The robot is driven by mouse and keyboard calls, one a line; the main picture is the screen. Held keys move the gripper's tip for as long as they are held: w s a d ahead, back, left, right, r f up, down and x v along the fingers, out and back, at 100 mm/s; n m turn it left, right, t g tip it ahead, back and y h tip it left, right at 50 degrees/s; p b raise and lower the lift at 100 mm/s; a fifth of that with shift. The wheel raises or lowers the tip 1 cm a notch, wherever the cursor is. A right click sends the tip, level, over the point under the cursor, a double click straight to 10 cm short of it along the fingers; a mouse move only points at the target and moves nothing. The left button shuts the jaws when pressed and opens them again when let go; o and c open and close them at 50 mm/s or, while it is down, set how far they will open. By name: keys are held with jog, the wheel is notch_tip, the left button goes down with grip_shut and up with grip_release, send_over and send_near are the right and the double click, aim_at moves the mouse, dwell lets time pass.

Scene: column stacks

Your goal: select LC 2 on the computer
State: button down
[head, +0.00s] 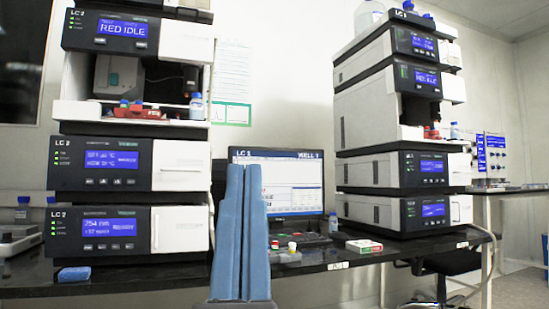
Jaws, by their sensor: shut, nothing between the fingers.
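The computer monitor (300,190) stands on the black bench between two instrument stacks, its screen lit. The fingers cover part of the screen's left side. I cannot tell whether they touch anything. The left stack (110,90) carries "LC 2" labels and a "RED IDLE" display.
The right stack (375,105) stands beyond the monitor. A dark keyboard (312,239), small capped vials (291,250), a small red-and-white box (364,246) and a small bottle (333,223) are on the bench (345,262). A blue block (74,275) lies at the front left.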

dwell(0.8)
notch_tip(320, 180, up, 54)
jog(key=p, duration=5.4)
